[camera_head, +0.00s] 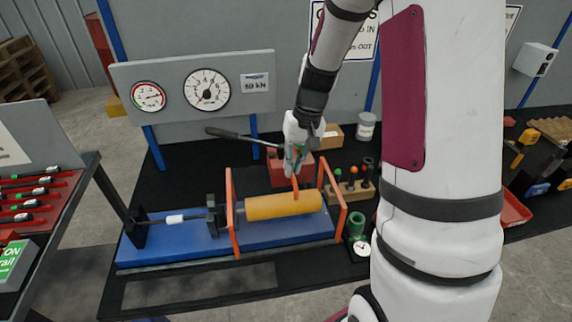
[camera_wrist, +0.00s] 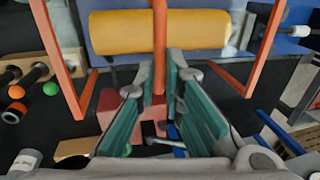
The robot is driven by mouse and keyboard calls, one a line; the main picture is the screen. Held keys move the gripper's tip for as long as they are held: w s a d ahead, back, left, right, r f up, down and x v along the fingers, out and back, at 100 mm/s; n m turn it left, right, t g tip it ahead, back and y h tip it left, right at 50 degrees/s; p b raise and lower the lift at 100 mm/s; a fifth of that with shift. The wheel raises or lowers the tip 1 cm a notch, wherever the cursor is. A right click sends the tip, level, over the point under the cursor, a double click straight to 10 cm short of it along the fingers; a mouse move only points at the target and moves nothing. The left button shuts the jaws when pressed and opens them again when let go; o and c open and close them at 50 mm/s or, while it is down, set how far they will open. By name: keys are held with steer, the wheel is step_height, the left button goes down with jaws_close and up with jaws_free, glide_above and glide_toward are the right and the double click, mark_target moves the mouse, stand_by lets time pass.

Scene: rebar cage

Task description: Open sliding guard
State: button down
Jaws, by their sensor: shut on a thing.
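The sliding guard has two orange frames, a left one (camera_head: 232,215) and a right one (camera_head: 334,190), standing over a blue machine bed (camera_head: 277,238). A thin orange bar (camera_wrist: 159,45), seemingly the guard's handle, runs between my fingers in the wrist view. My gripper (camera_head: 296,170) is above the back of the bed, shut on this bar; its green-padded fingers (camera_wrist: 162,75) lie on both sides of it. A yellow cylinder (camera_head: 283,206) lies on the bed between the frames. Any clear panel of the guard cannot be made out.
A grey gauge panel (camera_head: 208,90) stands behind. A red block (camera_head: 280,175) with a long lever (camera_head: 235,135) sits behind the bed. A red tool tray (camera_head: 35,195) is at left.

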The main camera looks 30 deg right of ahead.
steer(key=c, duration=1.7)
jaws_free()
steer(key=r, duration=0.4)
steer(key=d+r, duration=0.1)
steer(key=r, duration=0.3)
steer(key=d+r, duration=0.1)
steer(key=r, duration=0.2)
steer(key=shift+s+d+r, duration=0.1)
steer(key=shift+s+r, duration=0.3)
steer(key=s+a+r+n+t, duration=0.1)
steer(key=s+a+r, duration=0.1)
steer(key=s+a, duration=0.2)
steer(key=s+a+r+n+t+h, duration=0.1)
steer(key=s+a+r+t, duration=0.1)
steer(key=s, duration=0.5)
steer(key=s+a+r+n+t+h+b, duration=0.1)
steer(key=s+a+r, duration=0.3)
steer(key=s+a, duration=0.2)
steer(key=shift+s+a+r+n+t, duration=0.15)
steer(key=shift+s+a+n+t, duration=0.15)
steer(key=shift+a+n+t, duration=0.15)
